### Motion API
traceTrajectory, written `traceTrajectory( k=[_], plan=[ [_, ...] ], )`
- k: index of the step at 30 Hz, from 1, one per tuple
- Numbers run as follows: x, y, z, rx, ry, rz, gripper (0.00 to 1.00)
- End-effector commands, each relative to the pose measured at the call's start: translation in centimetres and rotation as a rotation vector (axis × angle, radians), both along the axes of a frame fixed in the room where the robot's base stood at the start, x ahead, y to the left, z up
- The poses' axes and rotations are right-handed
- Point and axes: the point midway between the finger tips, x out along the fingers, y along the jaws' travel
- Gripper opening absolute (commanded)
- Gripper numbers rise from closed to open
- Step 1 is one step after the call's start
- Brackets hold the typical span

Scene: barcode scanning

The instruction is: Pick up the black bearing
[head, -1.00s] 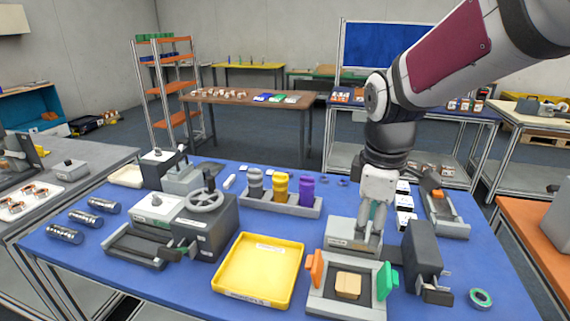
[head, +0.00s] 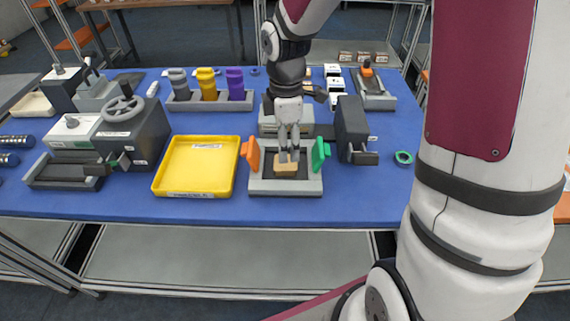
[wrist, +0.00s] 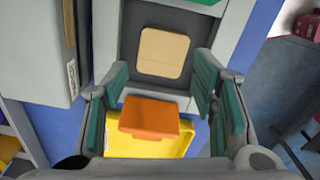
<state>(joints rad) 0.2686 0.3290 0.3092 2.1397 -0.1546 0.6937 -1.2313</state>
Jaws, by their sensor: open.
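I cannot make out a black bearing for certain in either view. A small dark ring (head: 255,71) lies at the far edge of the blue table, too small to identify. My gripper (head: 289,153) points down over the tan block (head: 286,168), which sits in the dark recess of a grey fixture (head: 286,187). In the wrist view the fingers of my gripper (wrist: 165,95) are apart with nothing between their pads. The tan block (wrist: 163,53) shows beyond them; whether they touch it is unclear.
The fixture has an orange flap (head: 251,154) on its left and a green one (head: 320,154) on its right. An empty yellow tray (head: 196,168) is to the left.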

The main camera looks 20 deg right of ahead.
Motion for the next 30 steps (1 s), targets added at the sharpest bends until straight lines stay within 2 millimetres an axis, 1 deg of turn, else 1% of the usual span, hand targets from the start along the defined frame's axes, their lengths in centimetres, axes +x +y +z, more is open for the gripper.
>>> traceTrajectory(
  k=[5, 9, 13, 17, 23, 26, 27, 29, 30],
  plan=[
    [-0.1, 0.1, -1.2, 0.001, 0.003, -0.001, 0.53],
    [-0.3, 0.3, -3.3, 0.001, 0.004, 0.000, 0.53],
    [-0.3, 0.3, -4.9, 0.001, 0.003, -0.002, 0.53],
    [-0.3, 0.2, -5.6, 0.000, 0.001, -0.002, 0.53],
    [-0.3, 0.2, -5.6, 0.000, 0.000, -0.002, 0.53],
    [-0.3, 0.2, -5.6, 0.000, 0.000, -0.002, 0.32],
    [-0.3, 0.2, -5.6, 0.000, 0.000, -0.002, 0.23],
    [-0.3, 0.2, -5.6, 0.000, 0.000, -0.002, 0.10],
    [-0.3, 0.2, -5.6, 0.000, 0.000, -0.002, 0.10]
  ],
)
